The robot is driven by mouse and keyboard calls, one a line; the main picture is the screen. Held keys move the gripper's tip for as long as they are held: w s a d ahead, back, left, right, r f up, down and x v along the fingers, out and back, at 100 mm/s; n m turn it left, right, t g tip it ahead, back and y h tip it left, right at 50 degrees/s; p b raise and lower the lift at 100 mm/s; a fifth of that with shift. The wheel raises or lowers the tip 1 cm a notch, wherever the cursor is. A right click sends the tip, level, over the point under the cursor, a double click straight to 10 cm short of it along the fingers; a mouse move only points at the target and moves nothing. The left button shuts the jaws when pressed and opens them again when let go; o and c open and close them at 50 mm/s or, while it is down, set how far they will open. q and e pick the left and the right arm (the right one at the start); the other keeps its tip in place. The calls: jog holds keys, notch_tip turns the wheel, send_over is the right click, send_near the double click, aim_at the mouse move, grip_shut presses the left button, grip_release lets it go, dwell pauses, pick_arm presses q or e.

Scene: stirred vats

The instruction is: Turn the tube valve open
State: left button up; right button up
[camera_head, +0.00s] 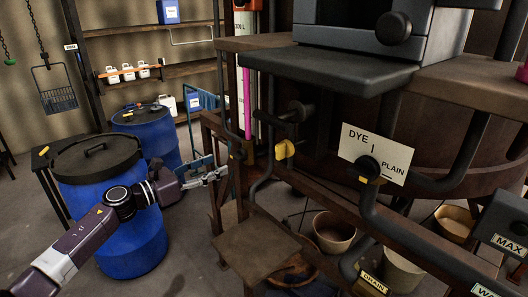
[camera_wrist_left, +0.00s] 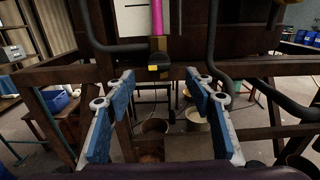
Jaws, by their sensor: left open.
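A clear sight tube with magenta liquid (camera_head: 247,105) stands upright on the vat's frame; it also shows at the top of the left wrist view (camera_wrist_left: 156,18). Below it is a small brass-coloured valve body (camera_wrist_left: 158,46) with a yellow-tipped handle (camera_wrist_left: 158,68). In the head view a yellow piece (camera_head: 234,154) shows near the tube's foot, small and partly hidden. My left gripper (camera_head: 222,173) is open and empty, to the left of and below the tube's foot. In the left wrist view its blue-padded fingers (camera_wrist_left: 160,80) stand apart either side of the valve. My right gripper is not in view.
A larger yellow handle (camera_head: 285,150) sits on a pipe to the right. A DYE/PLAIN sign (camera_head: 375,153) stands behind another valve. Pipes and wooden beams crowd the area. A wooden step (camera_head: 258,250) and buckets (camera_head: 334,232) are below. Blue drums (camera_head: 130,235) stand left.

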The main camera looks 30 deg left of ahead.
aim_at(233, 157)
pick_arm(q)
jog(key=p+x, duration=0.1)
jog(key=x, duration=0.2)
jog(key=p+x, duration=0.2)
jog(key=x, duration=0.1)
jog(key=shift+w+a+r, duration=0.1)
jog(key=shift+r, duration=0.1)
jog(key=shift+w+d+f, duration=0.15)
jog(key=shift+w+d, duration=0.1)
jog(key=shift+w, duration=0.25)
jog(key=c, duration=1.2)
jog(key=shift+o, duration=0.2)
